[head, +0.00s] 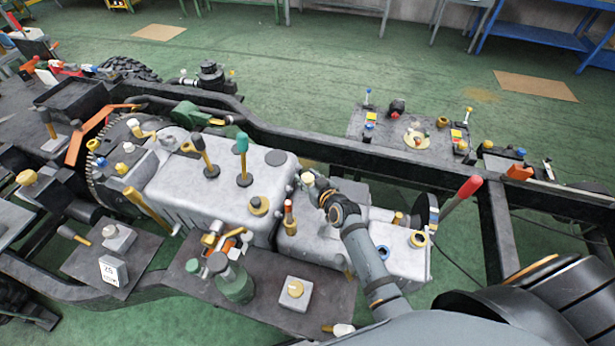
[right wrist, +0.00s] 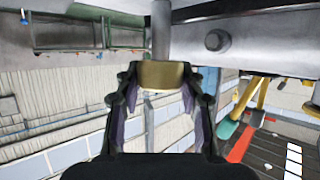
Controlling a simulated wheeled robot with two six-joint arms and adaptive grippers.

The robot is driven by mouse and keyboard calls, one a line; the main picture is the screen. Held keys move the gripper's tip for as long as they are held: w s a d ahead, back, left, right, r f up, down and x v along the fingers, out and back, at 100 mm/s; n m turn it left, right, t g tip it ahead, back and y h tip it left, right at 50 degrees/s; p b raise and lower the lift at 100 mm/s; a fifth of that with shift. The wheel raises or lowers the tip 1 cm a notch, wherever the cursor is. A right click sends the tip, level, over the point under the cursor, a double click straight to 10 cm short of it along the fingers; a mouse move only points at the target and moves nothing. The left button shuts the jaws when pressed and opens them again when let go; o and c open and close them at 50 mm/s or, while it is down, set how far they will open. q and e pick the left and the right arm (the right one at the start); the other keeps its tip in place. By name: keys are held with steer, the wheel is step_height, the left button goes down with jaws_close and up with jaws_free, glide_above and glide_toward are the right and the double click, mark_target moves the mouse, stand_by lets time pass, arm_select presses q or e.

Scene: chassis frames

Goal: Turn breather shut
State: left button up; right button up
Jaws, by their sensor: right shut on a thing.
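The breather, a small brass-coloured cap (right wrist: 160,75), sits between the two fingers of my right gripper (right wrist: 160,98) in the right wrist view. A grey post runs up from the cap in that view. In the head view the pale top of what looks like the breather (head: 308,179) shows at my right gripper (head: 318,187), above the grey gearbox housing (head: 210,197). The gripper is shut on the cap, and its fingers hide part of it. I cannot tell how far the cap is turned. My left gripper is in neither view.
A teal-topped lever (head: 242,150) and a black-topped lever (head: 198,146) stand on the housing to the left. A red-handled lever (head: 462,195) stands to the right. A black frame rail (head: 320,154) runs behind. A green bottle (head: 232,282) stands on the dark front plate.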

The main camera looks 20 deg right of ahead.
steer(key=o, duration=1.2)
steer(key=v, duration=1.2)
steer(key=shift+r, duration=0.1)
